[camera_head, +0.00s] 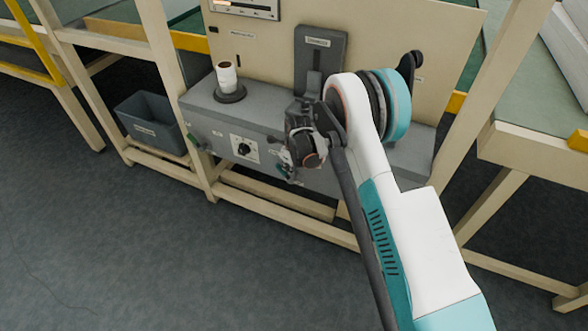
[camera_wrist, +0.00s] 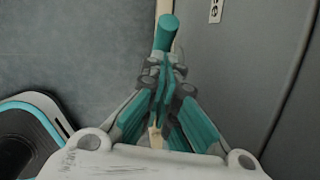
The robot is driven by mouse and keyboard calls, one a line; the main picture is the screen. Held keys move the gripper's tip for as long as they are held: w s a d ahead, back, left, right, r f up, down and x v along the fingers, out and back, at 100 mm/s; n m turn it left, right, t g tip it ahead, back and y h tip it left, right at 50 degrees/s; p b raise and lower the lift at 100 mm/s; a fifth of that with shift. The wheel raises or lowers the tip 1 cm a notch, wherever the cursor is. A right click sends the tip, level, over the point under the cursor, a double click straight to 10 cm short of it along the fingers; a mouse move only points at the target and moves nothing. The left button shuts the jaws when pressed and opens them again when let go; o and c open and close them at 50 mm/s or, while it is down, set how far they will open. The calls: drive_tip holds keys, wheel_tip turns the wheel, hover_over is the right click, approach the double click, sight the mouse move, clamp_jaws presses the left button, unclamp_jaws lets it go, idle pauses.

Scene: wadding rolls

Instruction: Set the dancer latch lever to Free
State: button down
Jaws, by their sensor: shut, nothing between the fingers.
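My gripper (camera_head: 287,170) is in front of the grey console (camera_head: 213,128) in the head view, partly hidden by my own wrist. In the wrist view my gripper (camera_wrist: 163,68) has its teal fingers together and empty. A teal rounded cylinder (camera_wrist: 167,32), perhaps the lever's grip, lies just beyond the fingertips there. I cannot tell whether they touch it. The latch lever cannot be surely made out in the head view, and its setting is not readable. A small white label (camera_wrist: 215,10) with dark marks sits on the grey face right of the cylinder.
The console carries a rotary dial (camera_head: 245,149) and a white spool (camera_head: 227,77) on a post. A labelled dark upright (camera_head: 319,43) stands behind my wrist. A grey bin (camera_head: 150,122) sits on the lower shelf at left. The floor (camera_head: 110,235) in front is clear.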

drive_tip(key=shift+w+a, duration=0.2)
drive_tip(key=shift+a, duration=0.25)
drive_tip(key=shift+w+a, duration=0.1)
drive_tip(key=shift+a, duration=0.15)
